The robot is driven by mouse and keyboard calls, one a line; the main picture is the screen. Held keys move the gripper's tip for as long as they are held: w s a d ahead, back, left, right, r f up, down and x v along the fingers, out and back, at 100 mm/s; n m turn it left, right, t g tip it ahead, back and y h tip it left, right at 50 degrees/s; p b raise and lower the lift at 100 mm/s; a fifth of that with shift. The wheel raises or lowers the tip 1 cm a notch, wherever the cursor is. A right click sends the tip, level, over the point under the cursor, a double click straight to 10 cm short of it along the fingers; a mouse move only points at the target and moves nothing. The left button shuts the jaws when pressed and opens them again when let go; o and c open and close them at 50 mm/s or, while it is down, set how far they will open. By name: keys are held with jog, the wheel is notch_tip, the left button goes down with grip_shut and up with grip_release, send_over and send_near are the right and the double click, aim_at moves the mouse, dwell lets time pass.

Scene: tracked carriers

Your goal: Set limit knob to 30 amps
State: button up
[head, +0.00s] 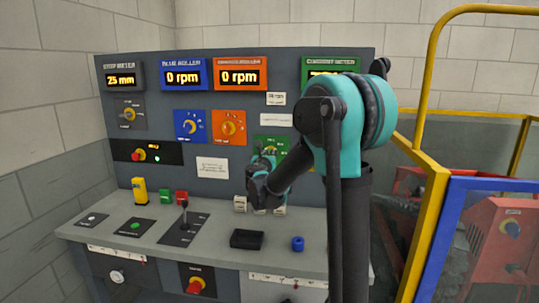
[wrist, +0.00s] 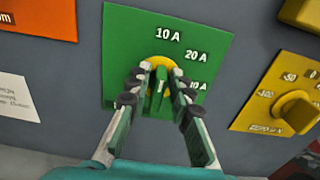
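The limit knob (wrist: 160,84), a green handle on a yellow disc, sits on a green panel (wrist: 122,65). The panel reads "10 A" above the knob, "20 A" at upper right and, at right, a label partly covered by a finger. The handle stands roughly upright in the wrist view, its upper end toward the 10 A side. My gripper (wrist: 161,72) has its two fingers on either side of the handle, with a slight gap seeming to show between. In the head view, my gripper (head: 262,168) is at the green panel (head: 270,142), mostly covering the knob.
A yellow panel with a knob (wrist: 295,108) is close on the right, and an orange panel (wrist: 35,15) at upper left. A yellow rail (head: 425,100) stands at right.

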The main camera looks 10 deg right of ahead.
grip_shut()
jog(key=shift+m, duration=0.4)
jog(key=m, duration=0.3)
jog(key=shift+s+d, duration=0.1)
jog(key=shift+d, duration=0.1)
jog(key=m, duration=0.9)
jog(key=f+m, duration=0.1)
jog(key=m, duration=0.3)
jog(key=shift+s+d+m, duration=0.1)
jog(key=shift+d+m, duration=0.25)
jog(key=shift+m, duration=0.05)
jog(key=shift+f, duration=0.1)
